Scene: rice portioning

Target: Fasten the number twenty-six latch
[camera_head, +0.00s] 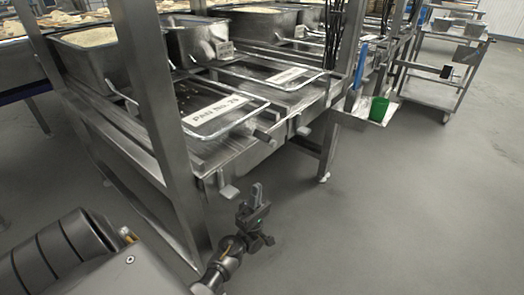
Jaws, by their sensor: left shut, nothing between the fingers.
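A flat metal tray-like lid with a wire handle carries a white label (212,110) reading "PAN No." and a number in the twenties; its last digit is too small to be sure of. Along the bench's front edge there are small metal levers: one low at the left (228,189), one in the middle (265,138) and one farther right (302,127). I cannot tell which is latch twenty-six or whether it is fastened. My left gripper (258,190) is shut and empty, pointing up in front of the bench, just right of the low lever and apart from it. My right gripper is not in view.
A steel upright (160,90) of the bench frame stands left of the gripper. Deep pans (88,55) of rice-like food stand behind. A steel cart (435,90) stands beyond. The grey floor at right is clear.

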